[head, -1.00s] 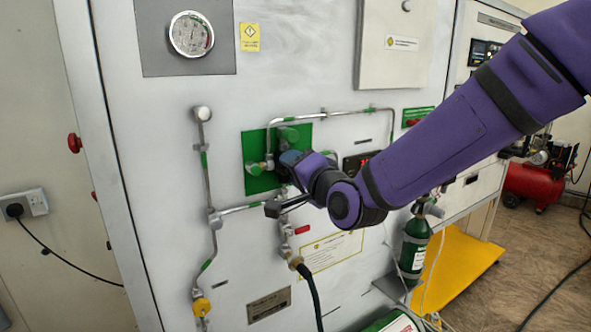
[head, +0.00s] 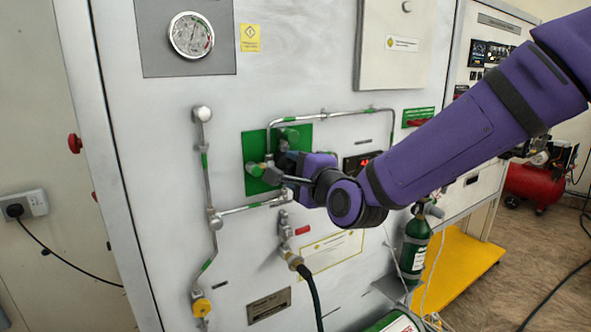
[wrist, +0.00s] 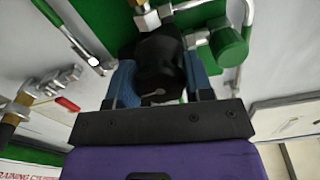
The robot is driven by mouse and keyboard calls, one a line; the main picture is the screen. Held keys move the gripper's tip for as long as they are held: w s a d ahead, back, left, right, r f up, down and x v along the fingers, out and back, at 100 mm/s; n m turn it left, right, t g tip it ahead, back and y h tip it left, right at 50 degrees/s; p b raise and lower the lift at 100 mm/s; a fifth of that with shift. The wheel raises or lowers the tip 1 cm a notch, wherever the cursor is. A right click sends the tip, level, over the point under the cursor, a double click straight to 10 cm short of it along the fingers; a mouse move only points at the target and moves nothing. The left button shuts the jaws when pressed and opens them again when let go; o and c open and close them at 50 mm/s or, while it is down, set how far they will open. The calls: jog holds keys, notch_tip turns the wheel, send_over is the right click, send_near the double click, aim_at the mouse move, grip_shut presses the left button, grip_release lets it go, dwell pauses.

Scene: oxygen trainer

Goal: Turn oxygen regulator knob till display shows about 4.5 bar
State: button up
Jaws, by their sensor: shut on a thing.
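The black regulator knob (wrist: 160,62) sits in front of the green plate in the wrist view. The blue fingers of my gripper (wrist: 160,78) are closed on either side of it. In the head view my gripper (head: 284,165) is at the green plate (head: 254,186) and hides most of the knob. The small dark display (head: 362,161) shows red digits to the right of my wrist. My arm partly covers it, and the full reading cannot be made out.
A green round cap (wrist: 229,46) and brass fittings (wrist: 147,19) stand close beside the knob. Steel pipes run around the plate. A red-handled valve (head: 302,230) and a dark hose (head: 313,290) are below. A round gauge (head: 191,35) is at upper left.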

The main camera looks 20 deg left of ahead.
dwell(0.4)
jog(key=o, duration=0.9)
jog(key=v, duration=1.1)
jog(key=shift+w, duration=0.1)
